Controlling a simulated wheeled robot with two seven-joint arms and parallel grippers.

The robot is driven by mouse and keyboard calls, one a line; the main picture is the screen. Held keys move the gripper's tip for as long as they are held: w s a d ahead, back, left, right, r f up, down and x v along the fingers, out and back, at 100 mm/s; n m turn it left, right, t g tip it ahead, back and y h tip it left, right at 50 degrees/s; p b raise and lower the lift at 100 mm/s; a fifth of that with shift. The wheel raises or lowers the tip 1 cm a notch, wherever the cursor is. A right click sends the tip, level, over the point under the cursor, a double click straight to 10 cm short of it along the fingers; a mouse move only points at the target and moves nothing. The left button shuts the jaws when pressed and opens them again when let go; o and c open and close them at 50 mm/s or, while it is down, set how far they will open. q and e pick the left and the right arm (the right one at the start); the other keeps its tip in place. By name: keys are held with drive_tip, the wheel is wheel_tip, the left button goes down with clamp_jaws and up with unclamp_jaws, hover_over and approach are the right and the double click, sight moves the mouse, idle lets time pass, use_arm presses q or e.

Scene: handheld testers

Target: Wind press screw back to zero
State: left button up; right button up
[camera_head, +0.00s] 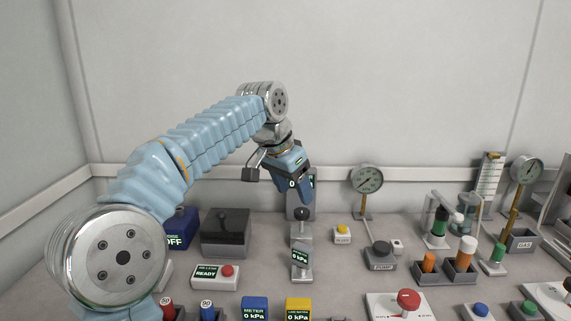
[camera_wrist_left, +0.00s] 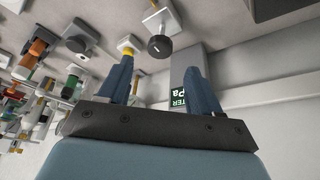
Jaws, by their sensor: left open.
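The press (camera_head: 301,234) is a grey metal stand at the middle of the bench, with a black round knob (camera_head: 301,214) on top. The knob also shows in the left wrist view (camera_wrist_left: 160,46), beyond the fingertips. My left gripper (camera_head: 295,192) is open and empty, above and behind the knob and apart from it. A dark meter display (camera_wrist_left: 182,98) shows between its fingers in the left wrist view, partly cut off, reading "TER" and "Pa". A tilted display (camera_head: 301,257) on the press front reads 0 kPa. My right gripper is not in view.
A dark box (camera_head: 225,232) stands left of the press, and a white box with a red button (camera_head: 215,277) in front of it. A yellow button box (camera_head: 342,233), a gauge (camera_head: 367,179) and a pump switch (camera_head: 380,254) stand to the right. Blue and yellow meter blocks line the front.

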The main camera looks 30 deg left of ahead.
use_arm(q)
drive_tip(key=v, duration=0.7)
drive_tip(key=shift+s+r, duration=0.2)
drive_tip(key=shift+r, duration=0.1)
